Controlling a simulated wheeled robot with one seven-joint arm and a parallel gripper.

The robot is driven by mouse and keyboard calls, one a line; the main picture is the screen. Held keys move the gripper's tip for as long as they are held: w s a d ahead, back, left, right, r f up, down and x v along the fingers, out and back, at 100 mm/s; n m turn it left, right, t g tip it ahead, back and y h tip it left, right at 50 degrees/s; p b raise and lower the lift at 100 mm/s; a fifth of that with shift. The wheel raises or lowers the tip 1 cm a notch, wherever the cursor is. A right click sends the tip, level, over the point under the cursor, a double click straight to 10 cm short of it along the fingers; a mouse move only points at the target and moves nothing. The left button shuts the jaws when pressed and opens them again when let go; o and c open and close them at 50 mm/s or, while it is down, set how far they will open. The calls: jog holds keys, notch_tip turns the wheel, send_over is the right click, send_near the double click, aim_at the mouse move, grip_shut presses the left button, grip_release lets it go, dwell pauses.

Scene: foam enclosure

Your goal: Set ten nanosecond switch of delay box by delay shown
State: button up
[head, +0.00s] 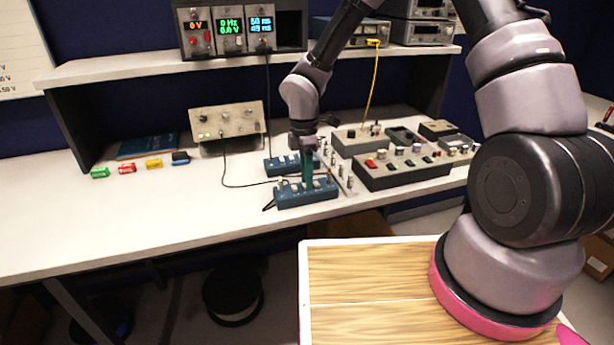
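Two blue switch boxes lie on the white bench. The front one (291,201) has small switches along its top, and the rear one (274,168) is just behind it. I cannot read their labels or switch positions.
A row of upright metal posts (338,170) stands just right of the blue boxes. Larger grey control boxes (400,172) are further right. A beige panel (229,121) stands behind, with a black cable running forward. The bench's left front is clear.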

dwell(0.3)
notch_tip(320, 180, up, 11)
jog(key=w, duration=0.1)
jog(key=shift+w+a+f, duration=0.15)
jog(key=shift+w+a, duration=0.05)
jog(key=shift+a, duration=0.05)
jog(key=s+d+r+m+t, duration=0.3)
jog(key=d+r+m, duration=0.8)
jog(key=d+r, duration=0.3)
jog(key=s+d+r+m+t+y, duration=0.2)
jog(key=s+d+r+m+t, duration=0.3)
jog(key=s+d+r+m, duration=0.4)
notch_tip(320, 180, up, 4)
jog(key=s+m, duration=0.2)
jog(key=m, duration=0.3)
jog(key=shift+s+t, duration=0.25)
jog(key=shift+t, duration=0.15)
